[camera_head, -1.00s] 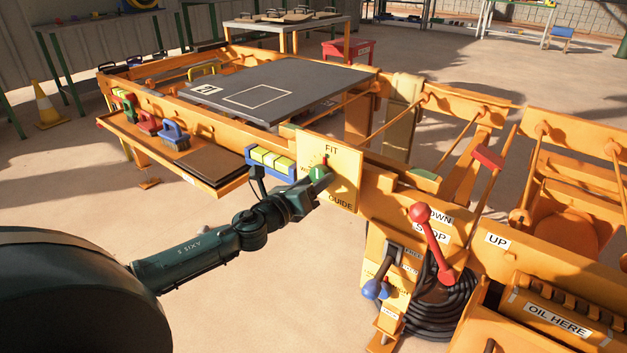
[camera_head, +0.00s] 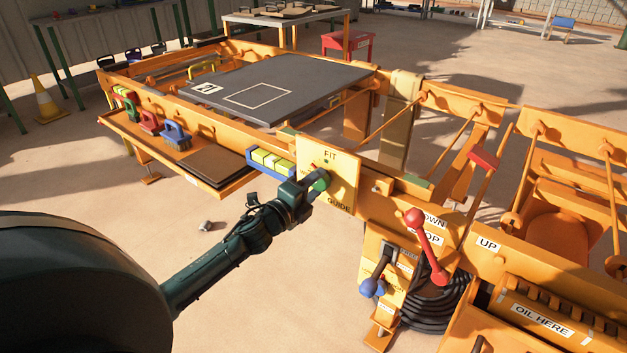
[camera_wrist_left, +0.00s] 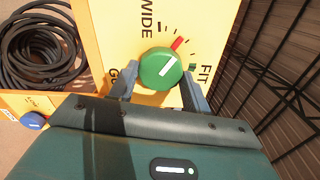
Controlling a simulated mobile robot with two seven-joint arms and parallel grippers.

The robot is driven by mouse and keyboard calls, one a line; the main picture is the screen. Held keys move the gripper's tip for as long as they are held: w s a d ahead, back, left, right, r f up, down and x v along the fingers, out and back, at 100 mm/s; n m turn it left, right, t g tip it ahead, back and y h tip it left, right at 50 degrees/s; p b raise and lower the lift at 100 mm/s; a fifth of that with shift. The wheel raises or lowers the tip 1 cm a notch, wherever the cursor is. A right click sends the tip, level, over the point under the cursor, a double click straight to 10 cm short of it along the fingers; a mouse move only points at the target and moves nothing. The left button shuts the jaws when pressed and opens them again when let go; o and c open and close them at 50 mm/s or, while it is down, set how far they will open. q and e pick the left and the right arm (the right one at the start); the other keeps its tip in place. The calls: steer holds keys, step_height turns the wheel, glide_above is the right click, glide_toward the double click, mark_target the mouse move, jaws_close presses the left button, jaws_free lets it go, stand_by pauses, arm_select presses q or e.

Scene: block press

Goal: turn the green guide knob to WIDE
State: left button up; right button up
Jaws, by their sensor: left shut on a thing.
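The green guide knob (camera_head: 321,184) is on the yellow dial plate (camera_head: 343,188) at the front of the press. My left gripper (camera_head: 311,190) is shut on it, with a finger on either side of the green knob (camera_wrist_left: 161,68) in the left wrist view. The knob's white line and the red pointer (camera_wrist_left: 179,43) line up, between the WIDE label (camera_wrist_left: 147,18) and the FIT label (camera_wrist_left: 205,76). In the head view WIDE is hidden by my gripper. My right gripper is not in view.
A red-knobbed lever (camera_head: 427,246) and a blue-knobbed lever (camera_head: 371,288) stand right of the dial. A coiled black hose (camera_head: 432,305) hangs below them. A blue holder with yellow blocks (camera_head: 271,161) is just left of the dial. A dark plate (camera_head: 275,85) lies behind.

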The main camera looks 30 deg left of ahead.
arm_select(q)
steer(key=shift+r+n+p, duration=0.1)
steer(key=shift+n+p, duration=2.25)
steer(key=shift+n, duration=1.35)
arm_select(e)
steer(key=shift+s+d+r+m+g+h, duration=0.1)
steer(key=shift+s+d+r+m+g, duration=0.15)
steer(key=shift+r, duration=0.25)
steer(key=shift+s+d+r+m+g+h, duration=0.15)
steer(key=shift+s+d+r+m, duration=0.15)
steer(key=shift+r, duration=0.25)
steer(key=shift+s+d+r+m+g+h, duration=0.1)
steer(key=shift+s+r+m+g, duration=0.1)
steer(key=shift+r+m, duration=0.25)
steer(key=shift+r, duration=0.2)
arm_select(q)
steer(key=o, duration=1)
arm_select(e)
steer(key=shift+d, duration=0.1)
